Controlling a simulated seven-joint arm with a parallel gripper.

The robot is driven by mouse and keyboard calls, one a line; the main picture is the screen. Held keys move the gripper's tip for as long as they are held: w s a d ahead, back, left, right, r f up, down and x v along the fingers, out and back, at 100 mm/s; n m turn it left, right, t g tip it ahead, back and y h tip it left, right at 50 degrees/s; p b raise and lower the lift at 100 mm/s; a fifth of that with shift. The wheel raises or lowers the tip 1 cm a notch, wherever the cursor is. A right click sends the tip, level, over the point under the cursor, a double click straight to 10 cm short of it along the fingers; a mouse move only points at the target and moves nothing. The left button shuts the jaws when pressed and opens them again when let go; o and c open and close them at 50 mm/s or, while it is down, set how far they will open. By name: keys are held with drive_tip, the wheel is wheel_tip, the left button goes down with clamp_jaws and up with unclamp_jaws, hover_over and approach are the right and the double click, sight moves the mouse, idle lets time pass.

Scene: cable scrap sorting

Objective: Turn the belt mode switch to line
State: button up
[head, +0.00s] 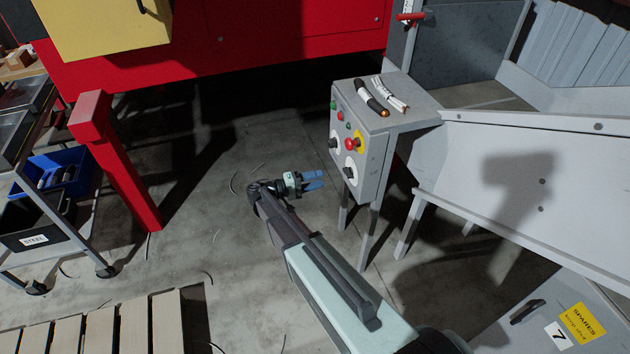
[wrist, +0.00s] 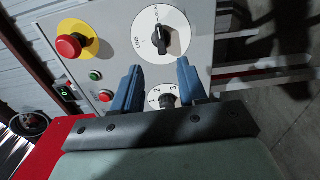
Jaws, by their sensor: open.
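The belt mode switch is a black knob on a round white plate (wrist: 141,36) marked LINE, seen in the upper middle of the wrist view. It appears to match the lower dial (head: 350,174) on the panel in the head view. My gripper (head: 314,180) is open and empty, just left of the panel. In the wrist view its two blue fingers (wrist: 160,68) point at the panel below the LINE dial, apart from the knob. A second dial (wrist: 169,97) marked 1, 2, 3 shows between the fingers, partly hidden by the gripper body.
A red emergency stop on yellow (wrist: 69,46) and small green and red buttons (wrist: 105,95) share the panel. Cable pieces (head: 390,93) lie on the grey control box (head: 405,110). A grey chute (head: 520,175) stands right, a red post (head: 120,165) left.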

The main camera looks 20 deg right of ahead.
sight(345, 173)
drive_tip(key=shift+d, duration=4.85)
drive_tip(key=shift+c, duration=0.3)
clamp_jaws()
